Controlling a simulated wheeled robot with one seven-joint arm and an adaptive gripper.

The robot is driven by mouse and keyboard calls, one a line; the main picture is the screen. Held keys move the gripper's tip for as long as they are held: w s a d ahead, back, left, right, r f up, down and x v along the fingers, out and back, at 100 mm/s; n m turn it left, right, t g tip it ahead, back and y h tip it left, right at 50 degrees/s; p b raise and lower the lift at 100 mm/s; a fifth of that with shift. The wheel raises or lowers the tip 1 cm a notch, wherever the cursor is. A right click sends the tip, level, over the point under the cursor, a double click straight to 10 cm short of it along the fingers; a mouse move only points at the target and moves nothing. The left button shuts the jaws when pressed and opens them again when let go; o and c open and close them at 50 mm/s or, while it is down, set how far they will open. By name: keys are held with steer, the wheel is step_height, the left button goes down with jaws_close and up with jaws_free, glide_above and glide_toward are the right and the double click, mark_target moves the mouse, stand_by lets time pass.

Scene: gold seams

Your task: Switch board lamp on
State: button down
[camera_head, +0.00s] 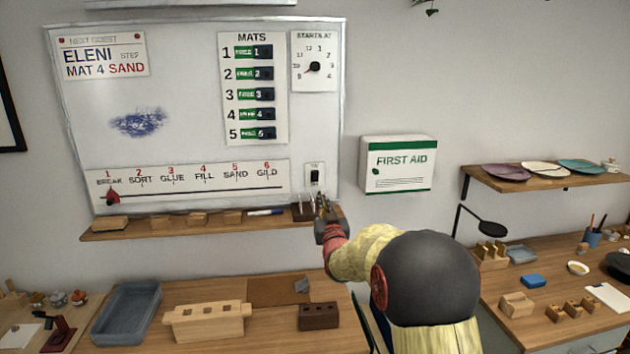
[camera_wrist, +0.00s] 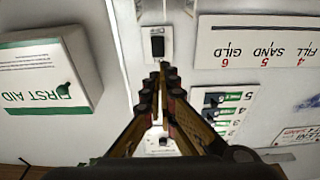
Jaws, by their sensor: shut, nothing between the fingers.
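The board switch (camera_head: 315,174) is a black rocker on a small white plate at the lower right of the whiteboard (camera_head: 200,75). It also shows in the wrist view, upside down, as a black rocker (camera_wrist: 157,45) just beyond my fingertips. My gripper (camera_head: 322,200) is just below the switch in the head view, with its fingers pointing up toward the board. In the wrist view the fingertips (camera_wrist: 162,70) come together and hold nothing. I cannot tell whether they touch the switch plate. The board lamp (camera_head: 190,3) is a pale bar above the board, cut by the frame's top edge; whether it is lit is unclear.
A wooden ledge (camera_head: 180,228) with blocks and a marker runs under the board, close to my gripper. A first aid box (camera_head: 398,165) juts from the wall right of the switch. The step strip (camera_head: 190,185) lies to its left. A worktop (camera_head: 250,335) with a tray stands below.

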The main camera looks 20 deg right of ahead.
mark_target(314, 172)
steer(key=b+x, duration=0.1)
steer(key=x, duration=1.3)
steer(key=shift+b, duration=0.3)
steer(key=shift+r, duration=0.1)
steer(key=p, duration=0.1)
steer(key=r+g+p, duration=0.1)
steer(key=p, duration=0.1)
steer(key=shift+w+d+r, duration=0.1)
steer(key=shift+w+r, duration=0.1)
steer(key=shift+w, duration=0.1)
steer(key=g+p, duration=0.1)
steer(key=p, duration=0.1)
steer(key=shift+w+r+y+p, duration=0.1)
steer(key=shift+r+y+p, duration=0.15)
steer(key=shift+y+p, duration=0.05)
steer(key=shift+f, duration=0.1)
